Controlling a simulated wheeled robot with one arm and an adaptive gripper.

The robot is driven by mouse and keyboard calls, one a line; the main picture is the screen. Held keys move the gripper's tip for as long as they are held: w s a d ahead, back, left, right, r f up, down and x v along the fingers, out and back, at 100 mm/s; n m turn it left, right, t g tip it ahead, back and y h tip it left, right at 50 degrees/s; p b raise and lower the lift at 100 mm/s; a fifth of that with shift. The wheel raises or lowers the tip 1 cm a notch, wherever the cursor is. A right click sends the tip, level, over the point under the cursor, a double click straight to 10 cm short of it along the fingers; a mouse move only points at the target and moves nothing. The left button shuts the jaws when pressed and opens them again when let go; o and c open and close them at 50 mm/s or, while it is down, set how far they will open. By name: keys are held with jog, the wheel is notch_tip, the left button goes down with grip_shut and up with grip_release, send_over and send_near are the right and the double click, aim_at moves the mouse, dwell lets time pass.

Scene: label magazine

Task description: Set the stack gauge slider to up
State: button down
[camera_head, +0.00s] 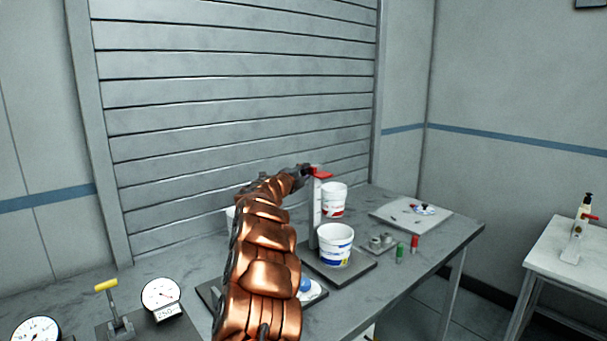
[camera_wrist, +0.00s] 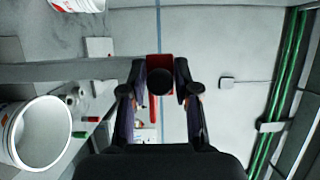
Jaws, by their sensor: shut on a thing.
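The stack gauge is a pale upright post (camera_head: 314,212) on a dark base plate (camera_head: 352,275) on the bench. Its red slider (camera_head: 320,172) sits at the top end of the post. My gripper (camera_head: 305,171) reaches it from the left at the end of my copper arm. In the wrist view the red slider (camera_wrist: 159,63) with a dark round knob (camera_wrist: 160,82) is between the two fingers of my gripper (camera_wrist: 160,90), which is shut on it. The arm hides part of the bench to the left of the post.
A white tub (camera_head: 335,245) stands close beside the post, and another tub (camera_head: 334,199) with a red label is behind. A yellow-handled lever (camera_head: 106,285) and dials (camera_head: 162,294) are at left.

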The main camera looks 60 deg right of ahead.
jog(key=c, duration=0.9)
grip_release()
jog(key=shift+r, duration=0.2)
jog(key=shift+c, duration=0.2)
jog(key=shift+a+f, duration=0.15)
jog(key=shift+a, duration=0.7)
jog(key=a, duration=1)
jog(key=shift+s+a, duration=0.15)
jog(key=shift+s, duration=0.05)
